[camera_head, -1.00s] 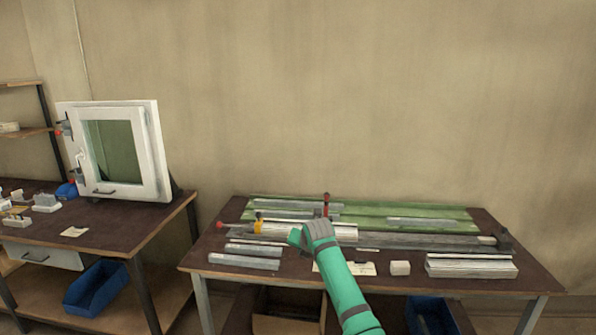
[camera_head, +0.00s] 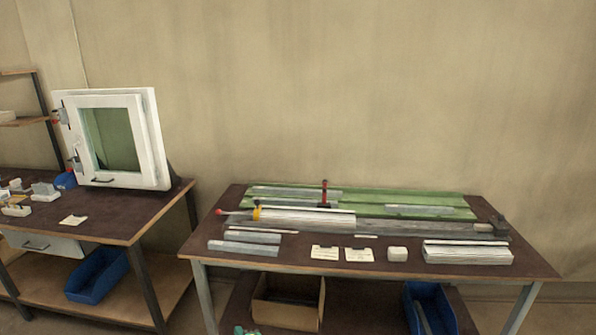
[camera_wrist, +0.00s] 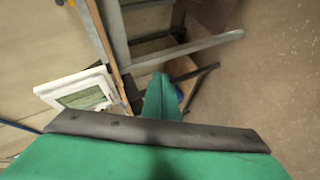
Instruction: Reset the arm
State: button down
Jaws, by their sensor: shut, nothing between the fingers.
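My gripper (camera_wrist: 155,129) shows in the wrist view as a dark grey bar with green parts, across the lower part of the picture. It is shut and holds nothing. It is away from the bench, with a white-framed window (camera_wrist: 66,84) and table legs beyond it. In the head view only a small green piece of my arm (camera_head: 246,330) shows at the bottom edge; the gripper itself is out of that picture. The clamp bench (camera_head: 310,262) stands on the right in the head view, with nothing of mine over its top.
Profiles lie on the bench, with a red-handled clamp (camera_head: 324,190), a small pale block (camera_head: 397,253) and labels in front. A cardboard box (camera_head: 288,305) and a blue bin (camera_head: 430,310) are below. The left table (camera_head: 120,222) carries the window (camera_head: 158,150).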

jog(key=s+d+f+m+t+h, duration=0.1)
jog(key=s+d+f+m+h, duration=0.35)
jog(key=s, duration=1.05)
jog(key=s+d+f+m+t+y, duration=0.1)
jog(key=s+d+m+t, duration=0.1)
jog(key=s+m, duration=0.9)
jog(key=s+d+r+m+h, duration=0.1)
jog(key=s+d+r, duration=0.3)
jog(key=s, duration=0.5)
jog(key=s+d+r+m, duration=0.1)
jog(key=s+d+r, duration=0.3)
jog(key=s, duration=0.5)
jog(key=s+d+r+m+h, duration=0.1)
jog(key=s+d+r, duration=0.3)
jog(key=s, duration=0.5)
notch_tip(320, 180, up, 3)
jog(key=shift+f+m+t+h, duration=0.2)
jog(key=shift+m+t+h, duration=0.15)
jog(key=shift+m, duration=0.1)
jog(key=shift+s+d, duration=0.1)
jog(key=shift+s, duration=0.1)
